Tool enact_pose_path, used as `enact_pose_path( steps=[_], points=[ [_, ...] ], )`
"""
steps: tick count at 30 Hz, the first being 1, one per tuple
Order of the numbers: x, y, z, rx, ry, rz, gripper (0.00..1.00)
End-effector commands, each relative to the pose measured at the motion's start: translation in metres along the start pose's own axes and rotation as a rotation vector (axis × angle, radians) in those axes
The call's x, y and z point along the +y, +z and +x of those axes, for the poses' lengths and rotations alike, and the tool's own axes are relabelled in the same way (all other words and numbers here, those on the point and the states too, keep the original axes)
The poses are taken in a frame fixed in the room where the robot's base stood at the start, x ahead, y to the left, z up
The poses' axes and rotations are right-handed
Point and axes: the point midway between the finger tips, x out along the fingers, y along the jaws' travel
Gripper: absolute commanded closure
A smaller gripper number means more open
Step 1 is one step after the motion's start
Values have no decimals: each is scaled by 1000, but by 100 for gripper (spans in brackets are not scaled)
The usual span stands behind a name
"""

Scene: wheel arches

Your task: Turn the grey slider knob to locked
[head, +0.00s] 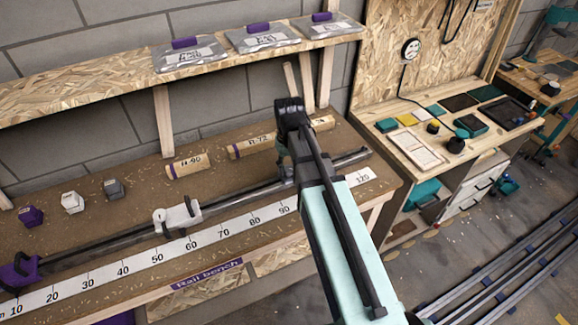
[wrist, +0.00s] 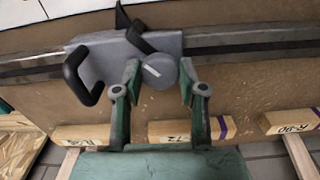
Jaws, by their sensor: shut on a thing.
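The grey slider (wrist: 100,50) sits on the dark rail and shows in the wrist view, with a black loop handle at its left and a black pointed part on top. Its round grey knob (wrist: 160,82) carries a short, tilted white mark. My gripper (wrist: 159,76) has one finger on each side of the knob and is shut on it. In the head view my gripper (head: 284,160) is at the right part of the rail, and my arm hides most of the slider there. I cannot read any locked or unlocked label.
A white slider (head: 178,215) and a purple slider (head: 18,272) are farther left on the rail. A numbered scale (head: 140,262) runs along the bench front. Labelled wooden blocks (head: 188,165) lie behind the rail. A shelf (head: 100,90) with bagged parts overhangs the bench.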

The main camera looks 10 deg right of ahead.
Motion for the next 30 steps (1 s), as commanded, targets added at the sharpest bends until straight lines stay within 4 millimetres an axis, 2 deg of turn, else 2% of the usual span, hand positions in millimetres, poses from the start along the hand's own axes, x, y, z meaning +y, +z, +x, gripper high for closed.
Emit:
enact_pose_path(
  steps=[2,3,4,5,14,19,23,30],
  points=[
    [0,0,1,-1,0,-1,94],
    [0,0,1,-1,0,-1,49],
    [0,0,1,-1,0,-1,38],
    [0,0,1,-1,0,-1,34],
    [0,0,0,0,0,0,34],
    [0,-1,-9,2,0,1,34],
    [0,-1,-26,3,0,0,34],
    [0,-2,-70,4,0,0,34]
  ],
)
